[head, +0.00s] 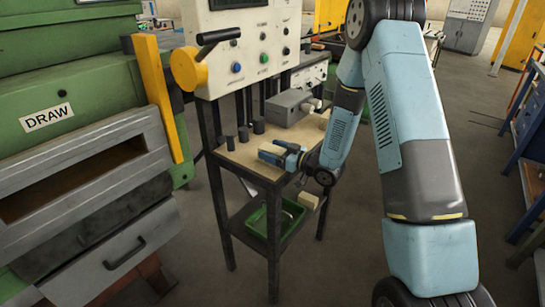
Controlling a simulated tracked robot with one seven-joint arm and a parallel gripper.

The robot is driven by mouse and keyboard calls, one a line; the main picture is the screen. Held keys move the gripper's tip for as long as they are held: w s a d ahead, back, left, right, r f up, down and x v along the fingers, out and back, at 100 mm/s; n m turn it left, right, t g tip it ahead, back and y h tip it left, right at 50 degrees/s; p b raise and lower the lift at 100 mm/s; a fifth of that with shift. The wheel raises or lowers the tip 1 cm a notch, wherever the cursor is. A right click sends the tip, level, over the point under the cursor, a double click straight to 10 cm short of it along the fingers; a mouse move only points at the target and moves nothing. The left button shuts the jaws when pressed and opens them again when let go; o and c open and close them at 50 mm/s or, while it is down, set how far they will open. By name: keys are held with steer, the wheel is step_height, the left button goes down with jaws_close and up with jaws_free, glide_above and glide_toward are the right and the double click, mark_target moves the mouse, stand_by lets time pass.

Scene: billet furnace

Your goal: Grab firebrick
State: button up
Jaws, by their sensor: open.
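The fingers are open and partly hide this block. I cannot tell whether they touch it. A second pale block (308,200) shows lower down, below my wrist and beyond the tabletop's front edge. What it rests on is not clear.
Several dark cylinders (244,134) stand on the tabletop behind my gripper, near a grey box (290,108). A control panel (248,45) rises behind. A green tray (257,222) sits on the lower shelf. The green furnace (70,75) is at left.

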steer(key=shift+c, duration=0.4)
steer(key=c, duration=1.2)
steer(key=shift+r, duration=0.1)
